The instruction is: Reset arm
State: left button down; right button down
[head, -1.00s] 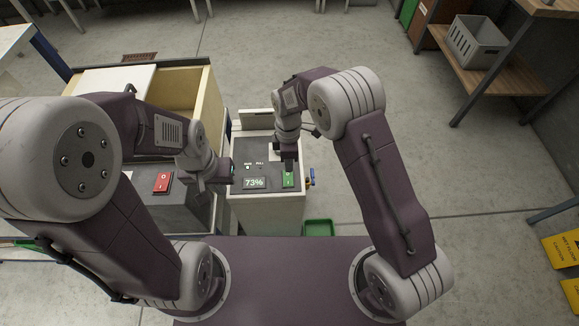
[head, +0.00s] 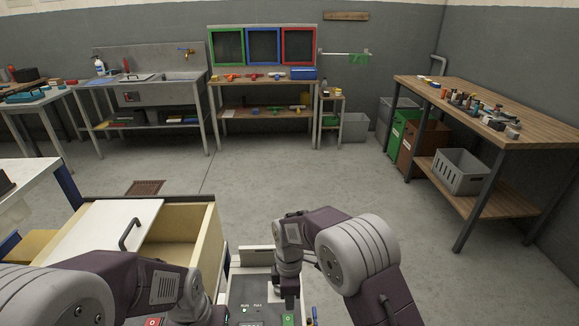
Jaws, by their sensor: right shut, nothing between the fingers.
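My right gripper (head: 288,303) is at the bottom of the head view, pointing down just over the green switch (head: 288,320) on a grey control box (head: 248,292). It is shut and empty; I cannot tell whether it touches the switch. My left gripper (head: 213,317) is at the bottom edge, left of the control box, partly cut off, and its fingers cannot be made out. A red switch (head: 152,322) just shows at the bottom edge, under my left arm.
An open wooden bin (head: 207,250) with a white lid (head: 100,235) stands at left. A workbench (head: 490,100) with a grey crate (head: 462,172) below stands at right. A sink (head: 160,92) and a bench with coloured frames (head: 262,84) line the back. The middle floor is clear.

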jog(key=w+d+r+m+t+p, duration=0.15)
jog(key=d+r+p, duration=0.55)
jog(key=r, duration=0.7)
jog(key=s+d+r+m+p, duration=0.3)
jog(key=s+d+r+m, duration=0.2)
jog(key=s+d+m, duration=0.3)
jog(key=s+d+f+m+t, duration=0.1)
jog(key=s+d+f+m, duration=0.2)
jog(key=s+m, duration=0.3)
jog(key=shift+m, duration=1.65)
